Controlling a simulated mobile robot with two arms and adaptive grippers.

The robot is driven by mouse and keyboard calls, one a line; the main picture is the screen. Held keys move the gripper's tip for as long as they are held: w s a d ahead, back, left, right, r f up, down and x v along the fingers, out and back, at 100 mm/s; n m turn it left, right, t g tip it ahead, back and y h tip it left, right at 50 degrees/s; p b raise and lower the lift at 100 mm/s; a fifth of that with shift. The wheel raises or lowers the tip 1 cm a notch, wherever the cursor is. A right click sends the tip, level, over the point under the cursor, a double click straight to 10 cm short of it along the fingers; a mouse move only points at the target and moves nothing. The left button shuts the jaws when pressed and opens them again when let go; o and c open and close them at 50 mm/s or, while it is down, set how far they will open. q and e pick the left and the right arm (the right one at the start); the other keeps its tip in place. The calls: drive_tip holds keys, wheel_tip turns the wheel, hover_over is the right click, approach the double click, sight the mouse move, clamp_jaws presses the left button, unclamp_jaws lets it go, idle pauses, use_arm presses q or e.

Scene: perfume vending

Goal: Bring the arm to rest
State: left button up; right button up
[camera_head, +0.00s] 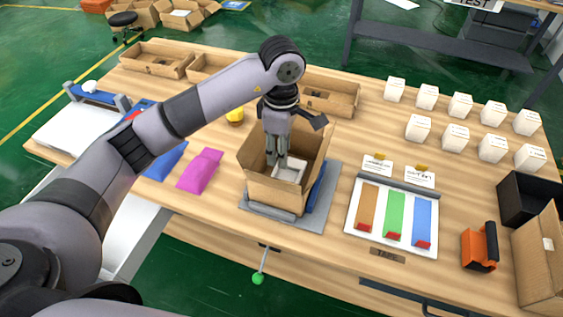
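My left arm reaches in from the left, and its gripper (275,162) points down into an open cardboard box (268,190) at the middle of the table. A white item (291,170) lies inside the box, right beside the fingertips. Whether the fingers touch it, and whether they are open or shut, I cannot tell. My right gripper is not in view.
Several white small boxes (460,104) stand at the back right. A board (367,236) with orange, green and blue strips lies right of the box. Pink (201,170) and blue pouches lie to its left. An orange-and-black tool (479,250) and a black bin (527,198) are at the right.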

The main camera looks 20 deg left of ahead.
use_arm(q)
drive_tip(key=shift+r, duration=0.3)
